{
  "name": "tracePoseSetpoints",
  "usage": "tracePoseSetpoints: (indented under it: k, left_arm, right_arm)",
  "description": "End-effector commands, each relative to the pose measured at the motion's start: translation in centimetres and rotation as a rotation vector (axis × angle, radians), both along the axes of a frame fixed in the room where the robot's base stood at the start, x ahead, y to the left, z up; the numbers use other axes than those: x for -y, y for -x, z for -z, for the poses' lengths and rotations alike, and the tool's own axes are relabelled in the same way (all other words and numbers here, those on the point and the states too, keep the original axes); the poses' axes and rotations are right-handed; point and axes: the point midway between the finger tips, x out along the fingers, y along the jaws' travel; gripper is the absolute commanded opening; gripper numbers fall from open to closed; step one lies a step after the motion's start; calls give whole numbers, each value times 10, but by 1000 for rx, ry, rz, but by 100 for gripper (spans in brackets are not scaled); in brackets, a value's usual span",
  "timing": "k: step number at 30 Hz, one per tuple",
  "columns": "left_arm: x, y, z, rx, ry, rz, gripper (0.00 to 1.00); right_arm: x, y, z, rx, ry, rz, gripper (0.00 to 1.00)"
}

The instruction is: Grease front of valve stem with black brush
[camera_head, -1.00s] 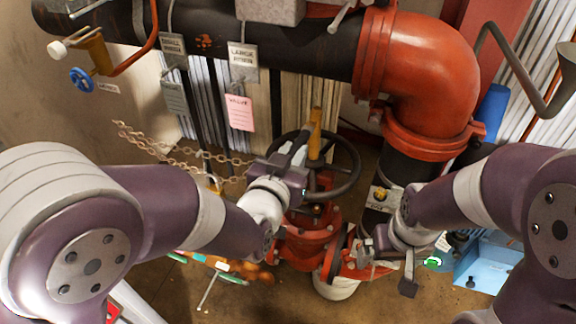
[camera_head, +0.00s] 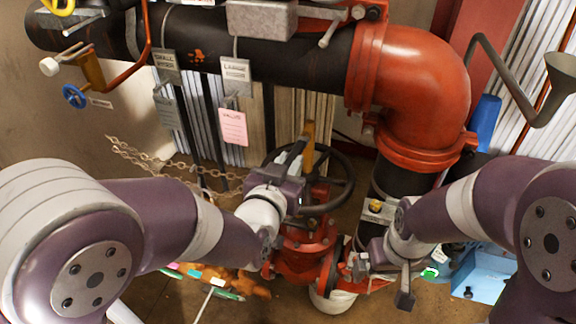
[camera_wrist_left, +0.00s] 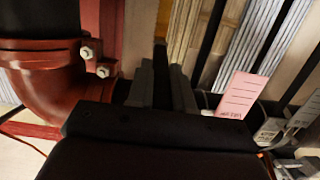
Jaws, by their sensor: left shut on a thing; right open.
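The valve stem (camera_head: 308,140) is a yellow-brown upright rod rising above the dark handwheel (camera_head: 343,187) of the red valve (camera_head: 303,260). My left gripper (camera_head: 294,158) is just left of the stem, over the wheel. It is shut on a dark, thin stick, the black brush (camera_wrist_left: 161,75), seen between the fingers in the left wrist view. The bristles cannot be made out, and I cannot tell whether the brush touches the stem. My right gripper (camera_head: 362,264) is open beside the valve's lower right flange.
A large red elbow (camera_head: 415,90) and black pipe (camera_head: 300,60) run behind and above. A pink tag (camera_head: 233,127) hangs at the back and shows in the left wrist view (camera_wrist_left: 243,97). Chains (camera_head: 165,160) hang left. A blue bin (camera_head: 485,275) stands lower right.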

Motion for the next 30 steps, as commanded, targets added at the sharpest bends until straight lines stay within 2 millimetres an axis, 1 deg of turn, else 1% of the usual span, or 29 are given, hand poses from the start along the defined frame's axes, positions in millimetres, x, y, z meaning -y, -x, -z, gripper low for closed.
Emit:
tracePoseSetpoints:
  k: [15, 17, 24, 26, 30]
  left_arm:
    - [3, -8, 1, 0, 0, 0, 0]
    - [3, -8, 4, 0, 0, 0, 0]
    - [2, -7, 26, 0, 0, 0, 0]
    - [2, -6, 29, 1, 1, 0, 0]
    - [2, -6, 27, 1, 1, 0, 0]
  right_arm:
    - [0, 0, 2, 0, 0, 0, 100]
    - [0, 0, 5, 0, 0, 0, 100]
    - [0, 0, 27, 0, 0, 0, 100]
    - [0, 0, 29, 0, 0, 0, 100]
    - [0, 0, 27, 0, 0, 0, 100]
